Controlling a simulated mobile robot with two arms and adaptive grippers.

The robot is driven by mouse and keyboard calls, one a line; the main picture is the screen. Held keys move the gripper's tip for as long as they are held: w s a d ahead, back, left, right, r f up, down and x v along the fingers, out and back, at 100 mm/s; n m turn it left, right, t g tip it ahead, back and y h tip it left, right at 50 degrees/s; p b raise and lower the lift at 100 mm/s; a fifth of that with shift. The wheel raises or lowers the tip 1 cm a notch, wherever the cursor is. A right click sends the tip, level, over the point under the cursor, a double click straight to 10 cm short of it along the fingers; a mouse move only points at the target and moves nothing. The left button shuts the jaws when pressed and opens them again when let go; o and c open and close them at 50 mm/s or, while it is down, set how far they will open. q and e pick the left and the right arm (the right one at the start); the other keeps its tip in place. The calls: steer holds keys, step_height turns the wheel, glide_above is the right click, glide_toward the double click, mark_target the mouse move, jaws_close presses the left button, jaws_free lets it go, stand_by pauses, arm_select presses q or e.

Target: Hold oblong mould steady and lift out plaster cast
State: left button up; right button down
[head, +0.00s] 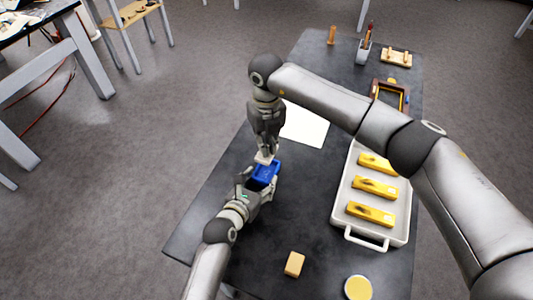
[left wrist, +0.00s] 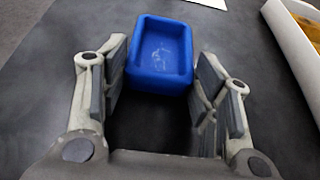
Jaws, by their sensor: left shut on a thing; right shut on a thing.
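The oblong mould (head: 266,171) is a small blue open tray. My right gripper (head: 265,153) points down and is shut on a small whitish piece, the plaster cast (head: 263,160), at the far end of the mould. The fingers hide most of the cast. The gap between cast and mould is too small to judge.
A white tray (head: 399,232) with several yellow pieces stands to the right, under my right arm. A white sheet (head: 307,128) lies behind the mould. A tan block (head: 294,264) and a round yellow-topped item (head: 358,287) are in front. The dark table's left edge is near the mould.

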arm_select(q)
steer(key=o, duration=1.1)
steer(key=shift+s+a, duration=0.1)
steer(key=v, duration=1.1)
steer(key=shift+s+a+r, duration=0.1)
steer(key=shift+s+r, duration=0.05)
steer(key=shift+s, duration=0.25)
